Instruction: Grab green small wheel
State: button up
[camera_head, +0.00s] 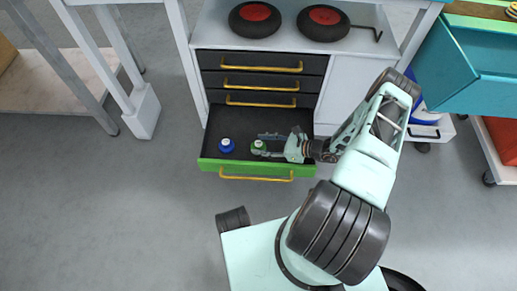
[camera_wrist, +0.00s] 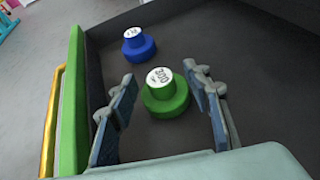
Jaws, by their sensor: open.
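The small green wheel (camera_wrist: 166,97) with a white top stands on the floor of an open drawer (camera_wrist: 240,55). In the wrist view it lies between the two fingers of my gripper (camera_wrist: 158,110), with gaps on both sides. In the head view the green wheel (camera_head: 258,148) is at the fingertips of my gripper (camera_head: 268,144), which partly cover it. My gripper is open and reaches into the drawer from the right. A small blue wheel (camera_wrist: 138,43) with a white top stands farther off; it also shows in the head view (camera_head: 227,145), left of the green one.
The drawer's green front (camera_head: 215,165) has a yellow handle (camera_head: 257,178). Shut drawers with yellow handles (camera_head: 262,84) are above it. Two black-and-red wheels (camera_head: 255,18) (camera_head: 323,22) lie on the cabinet top. A teal bin (camera_head: 470,65) is at the right.

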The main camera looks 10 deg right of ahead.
jog(key=c, duration=1.2)
grip_shut()
jog(key=shift+r, duration=0.15)
